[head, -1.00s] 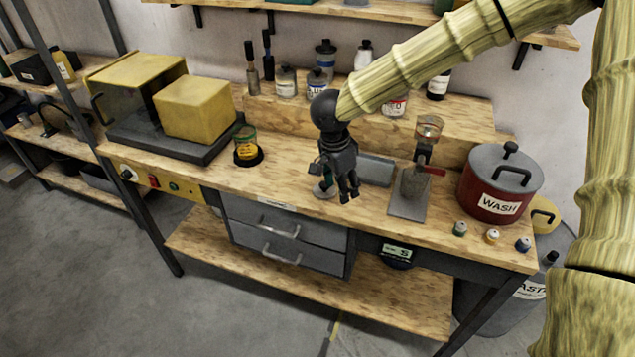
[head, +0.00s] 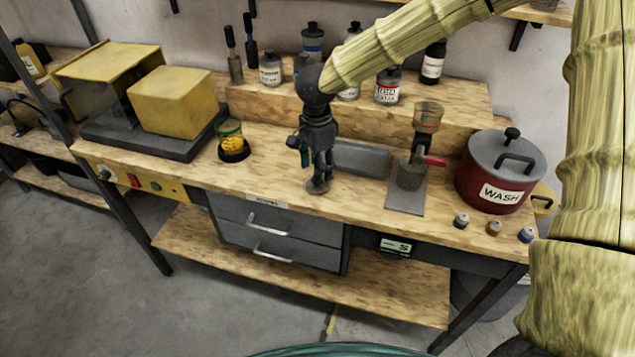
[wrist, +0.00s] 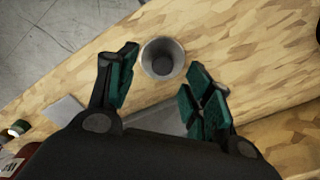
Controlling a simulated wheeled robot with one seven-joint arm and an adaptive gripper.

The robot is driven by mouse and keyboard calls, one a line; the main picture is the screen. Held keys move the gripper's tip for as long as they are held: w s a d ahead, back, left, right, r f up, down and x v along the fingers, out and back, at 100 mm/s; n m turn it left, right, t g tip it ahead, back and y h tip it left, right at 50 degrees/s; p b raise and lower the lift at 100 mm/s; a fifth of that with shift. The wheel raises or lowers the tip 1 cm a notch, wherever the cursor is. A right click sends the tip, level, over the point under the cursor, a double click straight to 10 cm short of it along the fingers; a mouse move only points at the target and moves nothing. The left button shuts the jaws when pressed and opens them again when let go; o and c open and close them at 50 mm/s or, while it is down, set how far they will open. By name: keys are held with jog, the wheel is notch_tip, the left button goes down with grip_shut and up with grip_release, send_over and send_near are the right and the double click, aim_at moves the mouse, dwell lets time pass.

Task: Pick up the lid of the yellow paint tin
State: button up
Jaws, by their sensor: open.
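The small yellow paint tin (head: 494,228) stands upright at the front right of the bench, between a green tin (head: 461,221) and a blue tin (head: 527,235). Its top is pale; in the head view it is too small to make out the lid's edge. My gripper (head: 319,176) is well to the left of it, pointing down over a small grey metal cup (head: 318,188). In the wrist view the open, empty fingers (wrist: 165,70) stand either side of the cup (wrist: 163,58). The green tin (wrist: 18,128) shows at the wrist view's left edge.
A stand with a funnel (head: 427,117) and red handle rises between my gripper and the tins. The red WASH pot (head: 500,175) stands close behind the tins. A tinted jar (head: 232,140) and yellow boxes (head: 170,100) are left. The bench front has clear wood.

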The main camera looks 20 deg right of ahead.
jog(key=f, duration=0.2)
jog(key=f+p, duration=0.1)
jog(key=shift+w+d+f, duration=0.1)
jog(key=shift+w+f, duration=0.15)
jog(key=shift+w, duration=0.05)
jog(key=shift+s+f, duration=0.1)
jog(key=shift+f, duration=0.4)
jog(key=shift+c, duration=0.4)
jog(key=c, duration=0.9)
